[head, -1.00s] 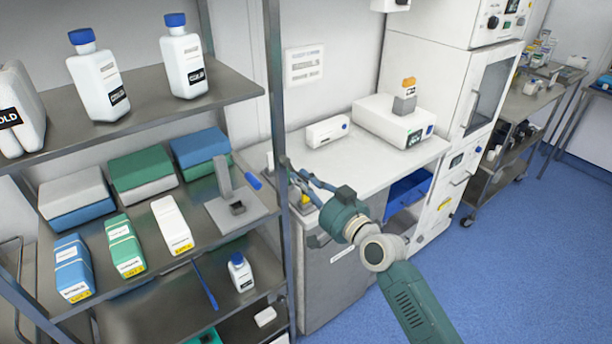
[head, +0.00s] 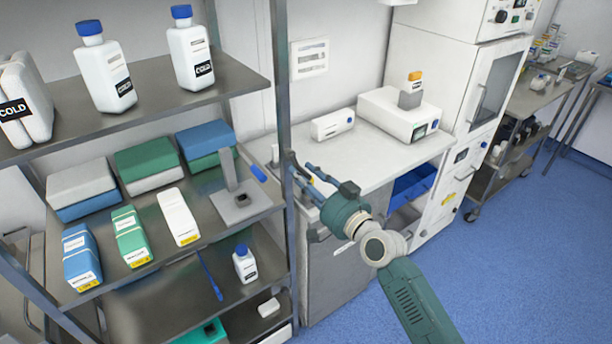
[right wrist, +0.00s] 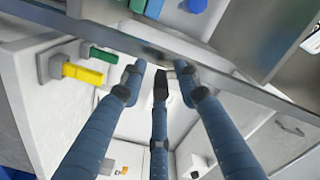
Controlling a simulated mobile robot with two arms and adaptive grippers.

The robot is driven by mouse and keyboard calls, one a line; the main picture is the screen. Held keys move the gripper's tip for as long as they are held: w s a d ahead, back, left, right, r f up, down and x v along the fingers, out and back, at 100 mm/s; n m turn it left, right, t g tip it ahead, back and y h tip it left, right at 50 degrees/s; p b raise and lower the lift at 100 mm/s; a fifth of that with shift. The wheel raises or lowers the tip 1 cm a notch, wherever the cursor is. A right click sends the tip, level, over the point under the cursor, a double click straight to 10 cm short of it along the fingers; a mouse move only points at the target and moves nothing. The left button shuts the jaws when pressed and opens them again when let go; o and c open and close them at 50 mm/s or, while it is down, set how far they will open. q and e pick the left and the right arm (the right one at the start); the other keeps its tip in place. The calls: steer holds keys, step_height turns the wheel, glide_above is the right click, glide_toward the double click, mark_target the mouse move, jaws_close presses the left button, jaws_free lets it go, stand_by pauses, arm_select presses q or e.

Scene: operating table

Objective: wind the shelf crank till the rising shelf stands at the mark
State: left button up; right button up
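My right gripper (head: 300,172) is beside the shelf rack's front right post, over the near left end of the white counter. It also shows in the right wrist view (right wrist: 160,80), with its three blue fingers extended and apart and nothing visible between them. I cannot tell whether this is the crank. A green lever (right wrist: 103,55) and a yellow lever (right wrist: 82,74) show on a white panel. No rising shelf or mark is clearly identifiable. My left gripper is not visible.
The rack's post (head: 283,130) stands close to my right gripper. The middle shelf (head: 120,240) holds several boxes; the top shelf (head: 150,95) holds white bottles. White devices stand on the counter (head: 375,150). Blue floor (head: 520,260) is clear at the right.

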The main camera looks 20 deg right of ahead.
steer(key=shift+r, duration=0.15)
steer(key=v, duration=1.2)
